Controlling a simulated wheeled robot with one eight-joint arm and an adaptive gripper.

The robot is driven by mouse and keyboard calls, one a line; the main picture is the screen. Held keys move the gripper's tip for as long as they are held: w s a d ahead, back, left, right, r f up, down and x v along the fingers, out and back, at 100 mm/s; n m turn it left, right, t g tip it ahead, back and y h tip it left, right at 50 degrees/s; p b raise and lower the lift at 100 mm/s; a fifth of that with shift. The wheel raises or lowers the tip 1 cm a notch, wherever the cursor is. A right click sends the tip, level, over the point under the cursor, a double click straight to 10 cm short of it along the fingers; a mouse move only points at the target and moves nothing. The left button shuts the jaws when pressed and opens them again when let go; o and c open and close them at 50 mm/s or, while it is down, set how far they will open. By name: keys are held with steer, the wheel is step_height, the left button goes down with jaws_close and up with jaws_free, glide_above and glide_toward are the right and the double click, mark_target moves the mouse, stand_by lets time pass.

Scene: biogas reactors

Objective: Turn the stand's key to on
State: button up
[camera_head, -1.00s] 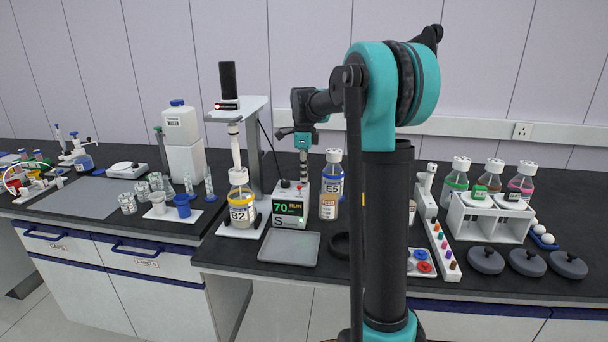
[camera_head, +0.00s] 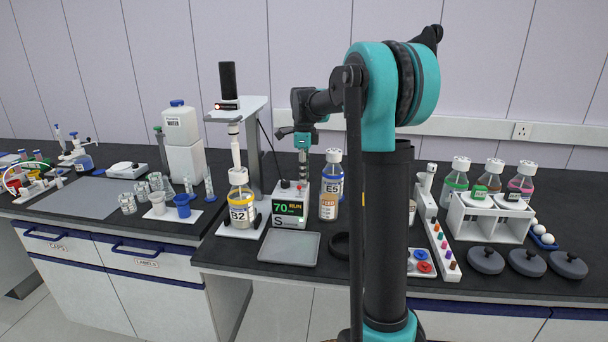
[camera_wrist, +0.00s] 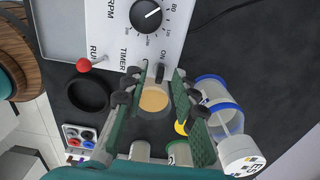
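The stand (camera_head: 253,135) is grey-white and holds a bottle marked B2 (camera_head: 239,208) under its stirrer. Its white control box (camera_head: 291,214) has a display that reads 70 RUN. In the wrist view the box face (camera_wrist: 120,30) shows a black RPM dial, a red-tipped RUN lever (camera_wrist: 83,65), and TIMER and ON labels. A small dark piece, which looks like the key (camera_wrist: 158,72), is beside the ON label. My gripper (camera_wrist: 157,78) has its fingers apart on both sides of it; contact cannot be told. In the head view my gripper (camera_head: 303,168) points down just above the box.
A bottle marked E5 (camera_head: 330,188) stands close to the right of the box; it also shows in the wrist view (camera_wrist: 222,112). A grey tray (camera_head: 289,247) lies in front, with a black ring (camera_head: 341,245) to its right.

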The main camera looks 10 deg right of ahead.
step_height(320, 180, up, 12)
stand_by(0.5)
